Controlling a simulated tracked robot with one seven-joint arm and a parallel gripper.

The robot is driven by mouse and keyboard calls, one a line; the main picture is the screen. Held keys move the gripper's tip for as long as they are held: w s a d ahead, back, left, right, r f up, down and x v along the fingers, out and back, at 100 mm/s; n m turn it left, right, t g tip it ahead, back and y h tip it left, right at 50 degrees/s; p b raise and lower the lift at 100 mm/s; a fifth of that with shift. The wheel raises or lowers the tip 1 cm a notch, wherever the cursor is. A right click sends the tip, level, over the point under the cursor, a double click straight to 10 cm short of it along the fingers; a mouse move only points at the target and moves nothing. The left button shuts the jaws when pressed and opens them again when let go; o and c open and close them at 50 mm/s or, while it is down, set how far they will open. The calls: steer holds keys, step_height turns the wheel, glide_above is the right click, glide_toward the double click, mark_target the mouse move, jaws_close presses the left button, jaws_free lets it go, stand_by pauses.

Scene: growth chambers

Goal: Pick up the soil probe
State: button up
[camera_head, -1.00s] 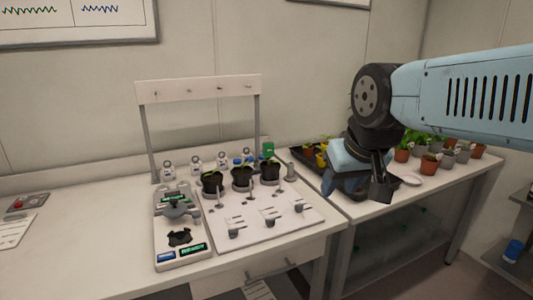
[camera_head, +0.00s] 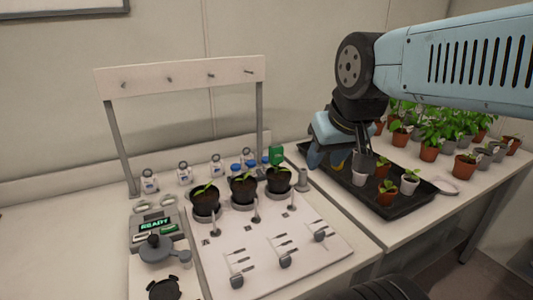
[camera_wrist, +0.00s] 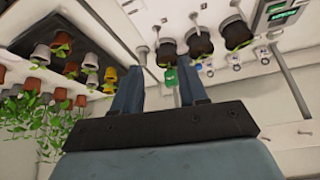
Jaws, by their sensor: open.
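My gripper (camera_head: 340,148) is open and empty, above the black plant tray at the right. In the wrist view its two blue fingers (camera_wrist: 160,88) stand apart with nothing held between them. I cannot tell for sure which thing is the soil probe. Slim upright pins with small round bases, one of them (camera_head: 256,213), stand on the white board (camera_head: 325,262) in front of three black pots (camera_head: 243,190). A small grey cylinder (camera_head: 303,180) stands at the board's back right corner, left of my gripper.
A green block (camera_head: 276,155) and several white bottles (camera_head: 184,173) stand behind the pots. A meter reading READY (camera_head: 153,228) lies left of the board. A peg rack (camera_head: 180,75) rises behind. The black tray (camera_head: 405,208) holds small pots. The bench's left is clear.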

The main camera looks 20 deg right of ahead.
steer(key=shift+w, duration=0.35)
steer(key=shift+o, duration=0.4)
steer(key=shift+o, duration=0.9)
steer(key=shift+w+r, duration=0.15)
steer(key=shift+w, duration=0.05)
steer(key=o, duration=0.4)
steer(key=shift+n+g, duration=0.4)
steer(key=shift+n, duration=0.2)
steer(key=w, duration=0.8)
steer(key=w+a, duration=0.1)
steer(key=w, duration=0.3)
steer(key=shift+w+r, duration=0.1)
steer(key=shift+r, duration=0.25)
steer(key=n, duration=0.1)
glide_toward(277, 146)
steer(key=shift+y, duration=0.4)
steer(key=x, duration=0.7)
steer(key=shift+w+d+f, duration=0.25)
steer(key=shift+w, duration=0.05)
steer(key=shift+s+x, duration=0.1)
steer(key=shift+x, duration=1.2)
steer(key=shift+s+x, duration=0.15)
steer(key=shift+x, duration=1.15)
